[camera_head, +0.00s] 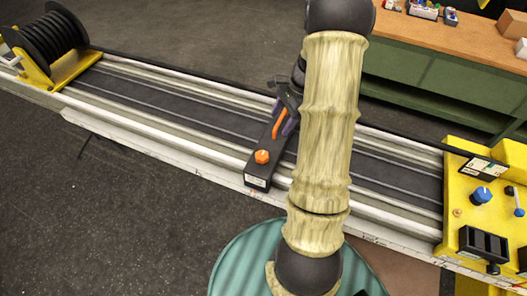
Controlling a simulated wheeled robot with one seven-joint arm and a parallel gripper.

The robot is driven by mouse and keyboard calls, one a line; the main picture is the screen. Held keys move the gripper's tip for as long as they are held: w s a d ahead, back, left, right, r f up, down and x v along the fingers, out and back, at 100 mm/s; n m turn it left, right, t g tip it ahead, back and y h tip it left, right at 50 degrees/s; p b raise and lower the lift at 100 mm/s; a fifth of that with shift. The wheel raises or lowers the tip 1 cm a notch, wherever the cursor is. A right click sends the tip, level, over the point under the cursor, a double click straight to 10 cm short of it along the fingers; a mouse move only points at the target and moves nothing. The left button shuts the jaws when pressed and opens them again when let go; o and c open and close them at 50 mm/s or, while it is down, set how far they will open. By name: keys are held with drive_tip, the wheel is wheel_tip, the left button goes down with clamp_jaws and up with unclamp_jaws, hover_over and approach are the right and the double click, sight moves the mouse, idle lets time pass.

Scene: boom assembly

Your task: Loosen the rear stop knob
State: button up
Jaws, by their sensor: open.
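A black stop block (257,172) lies across the rail bed (200,112), near the middle of the picture. A round orange knob (262,157) sits on top of its near end. A slim orange piece (278,126) shows farther back along the block, close to my gripper. My gripper (284,118) is open, over the far part of the block, up and to the right of the orange knob and apart from it. My pale-sleeved arm hides part of the rail and some of the gripper, so finger contact cannot be told.
A black cable reel (47,38) on a yellow bracket stands at the left end. A yellow panel (455,207) with a blue knob (481,195) and black parts is at the right end. A green workbench (440,85) with a wooden top stands behind. Grey floor is open at front left.

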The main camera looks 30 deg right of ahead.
sight(262, 155)
drive_tip(key=p+x, duration=0.5)
drive_tip(key=x, duration=1.1)
drive_tip(key=shift+f, duration=0.1)
drive_tip(key=c, duration=1)
